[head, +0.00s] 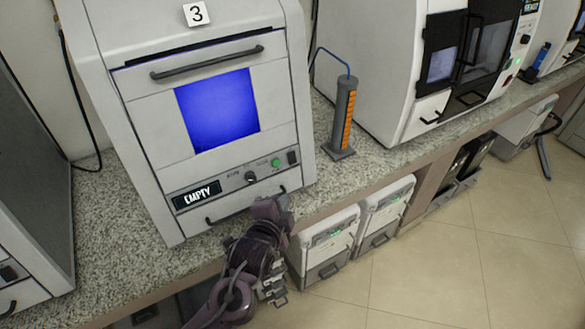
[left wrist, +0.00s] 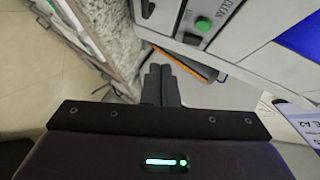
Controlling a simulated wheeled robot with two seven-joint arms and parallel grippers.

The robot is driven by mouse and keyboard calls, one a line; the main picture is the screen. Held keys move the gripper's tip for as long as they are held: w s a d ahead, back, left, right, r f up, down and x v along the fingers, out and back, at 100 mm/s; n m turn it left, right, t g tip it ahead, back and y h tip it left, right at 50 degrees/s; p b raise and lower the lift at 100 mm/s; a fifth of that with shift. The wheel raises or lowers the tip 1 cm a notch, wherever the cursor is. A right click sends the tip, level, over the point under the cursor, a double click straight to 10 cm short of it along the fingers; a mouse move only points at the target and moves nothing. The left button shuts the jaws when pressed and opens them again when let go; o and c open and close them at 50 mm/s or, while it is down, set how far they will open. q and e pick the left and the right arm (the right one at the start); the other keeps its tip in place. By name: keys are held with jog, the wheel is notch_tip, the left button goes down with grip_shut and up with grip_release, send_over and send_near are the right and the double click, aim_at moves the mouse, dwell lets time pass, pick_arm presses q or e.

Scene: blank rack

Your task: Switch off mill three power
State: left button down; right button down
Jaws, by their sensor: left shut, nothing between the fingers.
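Mill three (head: 150,130) is the white machine marked 3, with a blue-lit window and a display reading EMPTY (head: 197,195). Its control strip has a dark knob (head: 250,177), a green button (head: 276,162) and a small black switch (head: 292,157) at the right end. The switch's position is too small to tell. My left gripper (head: 272,206) is shut and empty, just in front of the machine's lower right front, below the strip. In the left wrist view its fingers (left wrist: 160,84) are together, apart from the green button (left wrist: 203,25). My right gripper is out of view.
A grey stand with an orange strip (head: 345,118) is on the speckled counter (head: 105,210) right of mill three. Another white machine (head: 375,60) is farther right. White units (head: 330,240) stand below the counter edge. A handle (head: 230,212) crosses the lower front.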

pick_arm(q)
jog(key=shift+m+t+h, duration=0.3)
jog(key=shift+m+t, duration=0.2)
jog(key=shift+m, duration=0.1)
jog(key=r, duration=0.2)
jog(key=d+r, duration=0.1)
jog(key=r, duration=0.1)
jog(key=shift+s+d+r, duration=0.1)
jog(key=shift+d+r, duration=0.05)
jog(key=shift+r, duration=0.15)
jog(key=p, duration=0.2)
send_near(297, 160)
jog(key=w+d, duration=0.2)
jog(key=d, duration=0.1)
jog(key=w, duration=0.1)
jog(key=w+a+f, duration=0.1)
jog(key=w, duration=0.1)
jog(key=shift+w+a+f+p, duration=0.25)
jog(key=shift+w+a+p, duration=0.05)
jog(key=shift+a+p, duration=0.1)
